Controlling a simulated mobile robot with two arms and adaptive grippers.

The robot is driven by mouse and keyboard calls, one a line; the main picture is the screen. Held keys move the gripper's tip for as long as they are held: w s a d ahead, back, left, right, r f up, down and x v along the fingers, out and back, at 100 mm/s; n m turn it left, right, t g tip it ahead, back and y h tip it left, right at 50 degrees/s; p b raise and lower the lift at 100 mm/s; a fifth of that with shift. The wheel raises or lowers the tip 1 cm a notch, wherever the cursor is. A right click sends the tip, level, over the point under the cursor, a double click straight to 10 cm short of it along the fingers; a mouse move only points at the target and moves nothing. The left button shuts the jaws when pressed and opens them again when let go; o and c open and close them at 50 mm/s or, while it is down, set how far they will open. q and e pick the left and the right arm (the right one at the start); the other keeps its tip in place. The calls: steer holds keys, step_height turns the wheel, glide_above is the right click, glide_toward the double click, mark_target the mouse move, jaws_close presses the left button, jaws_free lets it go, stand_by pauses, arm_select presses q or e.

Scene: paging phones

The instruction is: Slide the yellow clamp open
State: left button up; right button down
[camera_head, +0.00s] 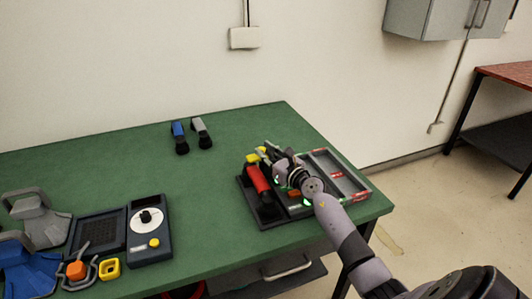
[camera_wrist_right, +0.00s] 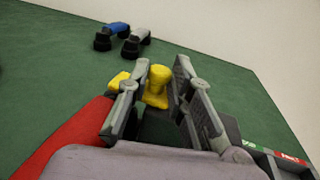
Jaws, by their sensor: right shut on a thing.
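The yellow clamp (camera_head: 263,149) is at the far end of the dark tray unit, beside the red handset. In the right wrist view its rounded yellow knob (camera_wrist_right: 157,86) stands between the two fingers of my right gripper (camera_wrist_right: 164,72). A second yellow part (camera_wrist_right: 118,80) shows behind the left finger, partly hidden. In the head view my right gripper (camera_head: 273,154) reaches over the unit from the right and is shut on the yellow clamp. The clamp's lower part is hidden by the fingers. My left gripper is not in view.
The red handset (camera_head: 257,178) lies in the dark tray (camera_head: 247,208); a grey-rimmed compartment (camera_head: 367,190) is at its right. Blue (camera_head: 178,130) and grey (camera_head: 200,128) handsets lie farther back. The middle of the green table (camera_head: 200,185) is clear.

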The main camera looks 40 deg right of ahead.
stand_by(0.3)
steer(key=d+b, duration=0.1)
steer(key=d, duration=0.1)
steer(key=s+d+b, duration=0.1)
steer(key=d+b, duration=0.1)
steer(key=d, duration=0.1)
steer(key=shift+s+f, duration=0.1)
steer(key=shift+f, duration=0.1)
steer(key=shift+d+r, duration=0.1)
steer(key=shift+r, duration=0.1)
steer(key=c, duration=1.4)
jaws_free()
steer(key=shift+s+d, duration=0.1)
steer(key=shift+d, duration=0.05)
steer(key=shift+c, duration=0.2)
steer(key=s, duration=1.2)
